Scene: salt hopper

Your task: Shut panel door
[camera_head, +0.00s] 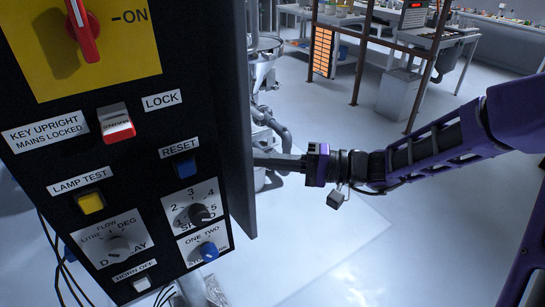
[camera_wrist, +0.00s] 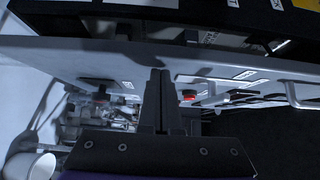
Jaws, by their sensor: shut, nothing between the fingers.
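The panel door (camera_head: 236,110) stands open as a dark upright slab at the right side of the black control panel (camera_head: 150,150) in the head view. It is seen nearly edge-on.
Pipework (camera_head: 270,125) stands behind the door. A bench (camera_head: 440,42) and an orange-lit rack (camera_head: 321,50) stand farther back. Floor to the right is open.

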